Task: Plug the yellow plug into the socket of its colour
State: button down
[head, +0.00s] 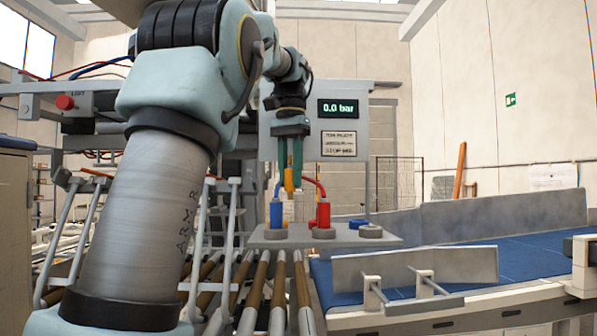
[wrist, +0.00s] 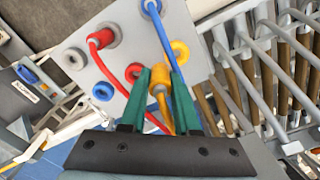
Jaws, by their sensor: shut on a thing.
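My gripper (head: 290,162) has green fingers shut on the yellow plug (head: 289,180), which hangs upright above the grey plate (head: 345,241), apart from it. The wrist view also shows the yellow plug (wrist: 160,92) between the fingertips (wrist: 159,75). The yellow-ringed socket (wrist: 180,52) lies on the plate just beyond the right fingertip in the wrist view. In the head view I cannot make out the yellow socket. The red-ringed socket (wrist: 134,72) and blue-ringed socket (wrist: 103,91) lie in the same row, both empty.
A blue plug (head: 276,214) and a red plug (head: 323,214) stand in grey rings at the plate's front. A third grey ring (head: 371,232) is empty. Their cables run up near my gripper. A panel (head: 345,110) reading 0.0 bar stands behind; a blue conveyor (head: 520,258) lies right.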

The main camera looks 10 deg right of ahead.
jog(key=w+a, duration=0.1)
jog(key=a, duration=0.1)
jog(key=shift+w+a+f, duration=0.3)
jog(key=shift+w, duration=0.05)
jog(key=shift+f+b, duration=1.05)
jog(key=shift+f, duration=1.8)
dwell(3.0)
jog(key=c, duration=0.6)
grip_release()
jog(key=shift+o, duration=0.2)
notch_tip(320, 180, up, 11)
jog(key=p, duration=0.1)
